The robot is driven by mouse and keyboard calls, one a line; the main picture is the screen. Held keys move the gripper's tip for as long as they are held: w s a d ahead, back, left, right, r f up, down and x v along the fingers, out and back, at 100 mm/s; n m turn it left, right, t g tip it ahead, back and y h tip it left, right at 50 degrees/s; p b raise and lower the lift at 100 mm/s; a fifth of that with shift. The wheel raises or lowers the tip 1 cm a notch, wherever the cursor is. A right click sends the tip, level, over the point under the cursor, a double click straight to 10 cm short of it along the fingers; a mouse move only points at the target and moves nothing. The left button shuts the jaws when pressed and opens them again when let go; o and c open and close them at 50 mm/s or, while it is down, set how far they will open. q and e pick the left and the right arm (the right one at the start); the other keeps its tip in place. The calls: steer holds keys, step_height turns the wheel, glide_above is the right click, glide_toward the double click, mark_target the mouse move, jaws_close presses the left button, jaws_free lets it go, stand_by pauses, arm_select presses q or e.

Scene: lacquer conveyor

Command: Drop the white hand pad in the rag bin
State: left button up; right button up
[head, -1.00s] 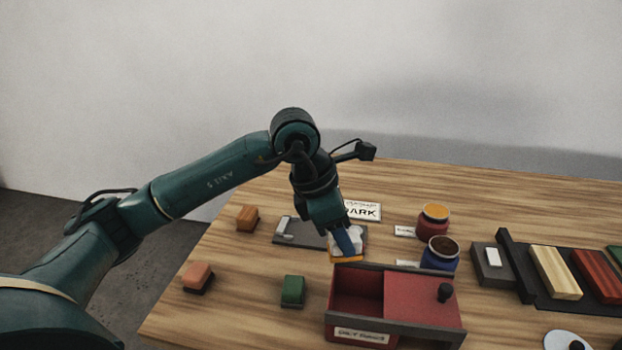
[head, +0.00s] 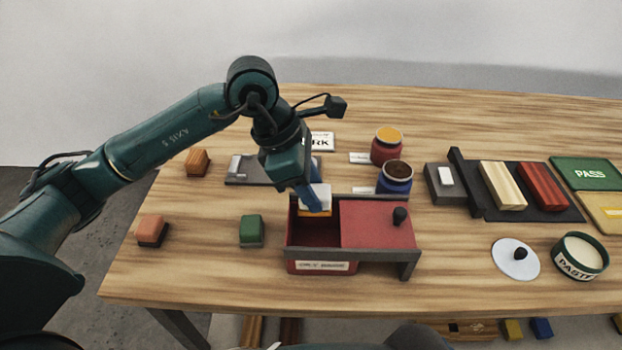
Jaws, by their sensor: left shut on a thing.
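The white hand pad (head: 321,191), white with an orange-yellow lower edge, is in my left gripper (head: 314,204). The gripper points down and is shut on it; its blue fingers hide part of the pad. The red rag bin (head: 294,262) stands near the table's front, with a pale label on its front. Its left half is open and its red lid (head: 370,222) with a black knob covers the right half. The pad overlaps the rear of the opening in the head view and appears to be above it. My right gripper is not in view.
Green (head: 251,231), salmon (head: 152,230) and orange (head: 197,162) blocks stand left of the bin. Red (head: 386,148) and blue (head: 395,178) jars stand behind it. A dark rack (head: 544,208) holds cream and red bars at right, near a paste tin (head: 580,256).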

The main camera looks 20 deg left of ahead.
arm_select(q)
steer(key=o, duration=1.1)
steer(key=shift+c, duration=0.2)
steer(key=v, duration=1.3)
steer(key=shift+b, duration=0.45)
